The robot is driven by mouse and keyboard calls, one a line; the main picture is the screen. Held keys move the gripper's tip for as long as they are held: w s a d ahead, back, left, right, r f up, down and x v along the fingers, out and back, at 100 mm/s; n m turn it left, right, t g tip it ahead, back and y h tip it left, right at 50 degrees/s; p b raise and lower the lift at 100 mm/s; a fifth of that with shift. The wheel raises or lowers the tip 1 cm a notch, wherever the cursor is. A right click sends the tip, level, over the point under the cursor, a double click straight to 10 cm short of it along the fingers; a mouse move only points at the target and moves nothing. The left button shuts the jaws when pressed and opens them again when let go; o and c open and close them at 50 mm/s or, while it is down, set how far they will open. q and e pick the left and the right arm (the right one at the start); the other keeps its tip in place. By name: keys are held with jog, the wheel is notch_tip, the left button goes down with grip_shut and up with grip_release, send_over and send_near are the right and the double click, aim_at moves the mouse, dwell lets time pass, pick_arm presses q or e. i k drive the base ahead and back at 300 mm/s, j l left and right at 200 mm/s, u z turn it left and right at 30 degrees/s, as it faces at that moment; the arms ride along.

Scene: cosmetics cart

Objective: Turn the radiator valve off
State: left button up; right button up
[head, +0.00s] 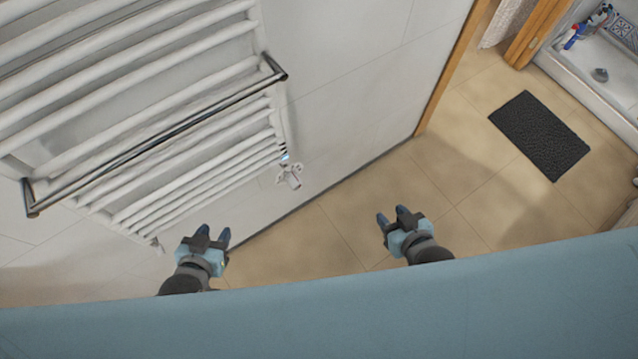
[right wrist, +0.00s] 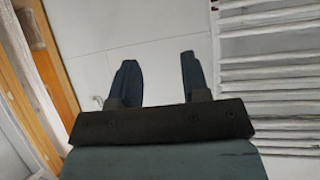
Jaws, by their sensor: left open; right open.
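The radiator valve (head: 289,176) is a small white and metallic fitting at the lower right corner of the white towel radiator (head: 190,150) in the head view. My left gripper (head: 211,233) is open and empty, below and to the left of the valve in the picture. My right gripper (head: 394,216) is open and empty, to the right of the valve, apart from it. In the right wrist view the open fingers (right wrist: 158,80) face the white wall, with the radiator (right wrist: 270,70) at the right. I cannot make out the valve in that view.
A metal towel bar (head: 150,140) stands out in front of the radiator. A dark mat (head: 540,135) lies on the beige tiled floor (head: 335,225). A wooden door frame (head: 455,70) ends the wall. A white tray (head: 605,75) with small items is at the upper right.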

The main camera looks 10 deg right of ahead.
aim_at(292, 178)
jog(key=k+j+u, duration=0.15)
jog(key=j+u, duration=0.2)
jog(key=k+j+u, duration=0.15)
jog(key=j+u, duration=0.25)
